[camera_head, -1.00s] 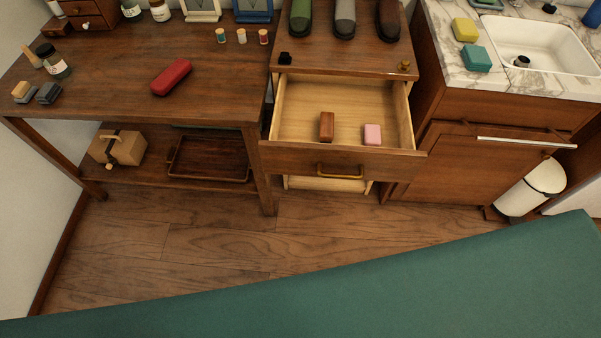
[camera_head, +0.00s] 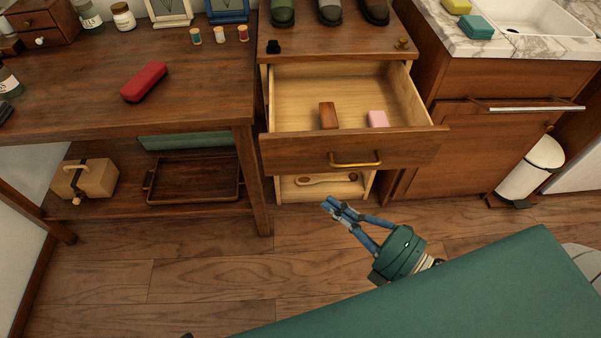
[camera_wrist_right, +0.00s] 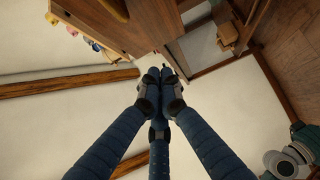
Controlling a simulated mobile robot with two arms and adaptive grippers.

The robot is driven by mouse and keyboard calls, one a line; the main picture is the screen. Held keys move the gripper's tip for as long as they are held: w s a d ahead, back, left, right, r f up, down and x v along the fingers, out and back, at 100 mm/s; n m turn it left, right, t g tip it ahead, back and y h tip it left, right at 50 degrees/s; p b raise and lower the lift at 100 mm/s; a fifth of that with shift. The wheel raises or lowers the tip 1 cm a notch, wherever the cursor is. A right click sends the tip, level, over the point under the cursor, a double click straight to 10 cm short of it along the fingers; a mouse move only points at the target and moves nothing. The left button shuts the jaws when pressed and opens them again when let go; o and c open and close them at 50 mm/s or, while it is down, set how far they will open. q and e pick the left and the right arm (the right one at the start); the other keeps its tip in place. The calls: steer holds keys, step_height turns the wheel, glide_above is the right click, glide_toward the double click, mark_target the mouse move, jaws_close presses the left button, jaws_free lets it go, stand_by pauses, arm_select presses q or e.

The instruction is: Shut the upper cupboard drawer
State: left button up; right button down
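The upper cupboard drawer (camera_head: 395,148) stands pulled well out of the cupboard (camera_head: 330,46), with a brass handle (camera_head: 356,160) on its front. A brown block (camera_head: 328,115) and a pink block (camera_head: 377,119) lie inside it. My right gripper (camera_head: 333,206) is below and in front of the drawer, apart from it, with its blue fingertips close together. In the right wrist view, the fingers (camera_wrist_right: 160,78) meet with nothing visible between them. My left gripper is not in view.
A lower drawer (camera_head: 325,187) under the upper one is partly open and holds a wooden utensil. A desk (camera_head: 90,85) with a lower shelf stands at left. A sink counter (camera_head: 500,45) and a white bin (camera_head: 530,170) are at right. The floor in front is clear.

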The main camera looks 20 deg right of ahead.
glide_toward(287, 160)
steer(key=a, duration=0.4)
steer(key=w, duration=0.2)
steer(key=w+d, duration=0.1)
steer(key=w, duration=0.1)
steer(key=shift+d, duration=0.1)
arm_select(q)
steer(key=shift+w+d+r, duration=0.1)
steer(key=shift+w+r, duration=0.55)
arm_select(e)
steer(key=shift+w+r, duration=0.1)
